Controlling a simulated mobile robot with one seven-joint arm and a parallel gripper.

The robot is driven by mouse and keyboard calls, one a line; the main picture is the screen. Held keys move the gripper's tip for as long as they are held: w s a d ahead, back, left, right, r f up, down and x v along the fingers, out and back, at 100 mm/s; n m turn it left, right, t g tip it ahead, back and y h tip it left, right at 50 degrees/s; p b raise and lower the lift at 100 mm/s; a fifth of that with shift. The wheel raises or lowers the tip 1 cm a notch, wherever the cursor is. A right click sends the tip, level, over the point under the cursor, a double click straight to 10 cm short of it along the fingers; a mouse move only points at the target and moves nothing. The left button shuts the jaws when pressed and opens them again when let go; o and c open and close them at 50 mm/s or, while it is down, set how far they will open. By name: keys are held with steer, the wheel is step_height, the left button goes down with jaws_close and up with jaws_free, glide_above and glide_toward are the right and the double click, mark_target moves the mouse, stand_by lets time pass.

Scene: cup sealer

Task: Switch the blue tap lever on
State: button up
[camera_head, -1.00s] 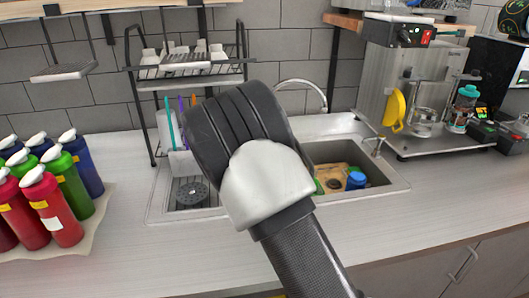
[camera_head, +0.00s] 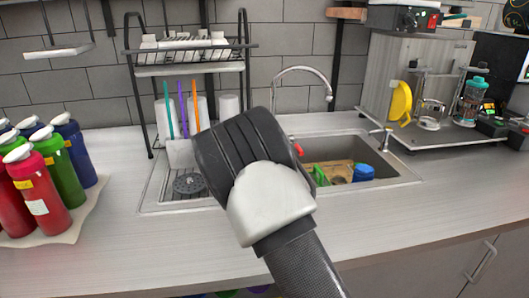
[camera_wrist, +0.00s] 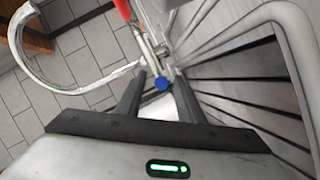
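The blue tap lever shows as a small round blue end (camera_wrist: 161,84) in the wrist view, between or just beyond my fingertips; I cannot tell if they touch it. My gripper (camera_wrist: 160,80) is open, its two dark fingers apart. The red lever (camera_wrist: 122,10) is at the top of the wrist view, and its red end (camera_head: 298,149) shows beside my arm in the head view. The tap's curved spout (camera_wrist: 18,45) is at the left of the wrist view; it arches behind the sink in the head view (camera_head: 300,70). My arm hides the gripper and blue lever there.
The sink (camera_head: 395,165) holds a blue item (camera_head: 363,173) and a brown board. A dish rack (camera_head: 190,68) stands behind my arm. The front counter is clear.

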steer(key=x, duration=0.5)
jaws_close()
